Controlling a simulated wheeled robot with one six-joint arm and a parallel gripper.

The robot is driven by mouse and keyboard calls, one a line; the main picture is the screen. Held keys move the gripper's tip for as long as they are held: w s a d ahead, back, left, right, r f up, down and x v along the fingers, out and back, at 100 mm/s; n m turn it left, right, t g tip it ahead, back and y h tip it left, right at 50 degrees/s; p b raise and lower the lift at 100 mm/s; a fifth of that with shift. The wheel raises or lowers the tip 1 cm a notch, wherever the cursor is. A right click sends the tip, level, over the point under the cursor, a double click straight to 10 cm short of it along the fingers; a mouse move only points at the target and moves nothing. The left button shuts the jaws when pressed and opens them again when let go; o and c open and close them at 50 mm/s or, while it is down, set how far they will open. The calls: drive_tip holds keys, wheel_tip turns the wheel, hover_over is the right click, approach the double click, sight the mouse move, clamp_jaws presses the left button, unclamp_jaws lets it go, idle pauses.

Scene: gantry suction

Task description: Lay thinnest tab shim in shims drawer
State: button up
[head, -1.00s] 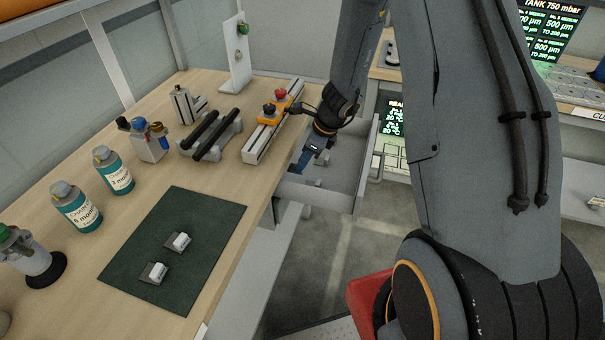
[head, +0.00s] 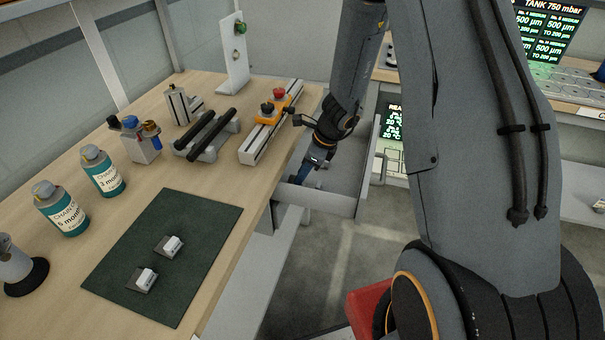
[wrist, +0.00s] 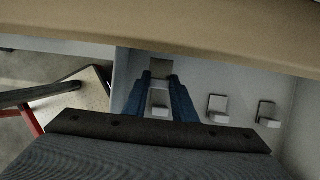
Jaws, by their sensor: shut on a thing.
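My gripper (head: 300,180) reaches into the open grey drawer (head: 342,205) beside the bench. In the wrist view its blue fingers (wrist: 161,92) are shut on a tab shim (wrist: 160,107), a small dark plate with a pale block. Whether this shim touches the drawer floor I cannot tell. Two similar shims, a middle one (wrist: 218,117) and a right one (wrist: 267,121), lie in the drawer to the right of the fingers. Two more, a far shim (head: 169,246) and a near shim (head: 142,279), lie on the dark green mat (head: 205,215). Thickness differences are too small to judge.
The bench edge (wrist: 180,48) overhangs close to the fingers in the wrist view. A rail with orange-based knobs (head: 262,135), a black-barred stand (head: 205,135) and teal bottles (head: 103,172) stand on the bench. The drawer's right side has free floor.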

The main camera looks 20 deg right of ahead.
drive_tip(key=shift+f+b, duration=0.4)
drive_tip(key=shift+f, duration=0.05)
drive_tip(key=shift+f, duration=0.2)
drive_tip(key=o, duration=1)
drive_tip(key=shift+o, duration=0.2)
drive_tip(key=shift+r, duration=0.15)
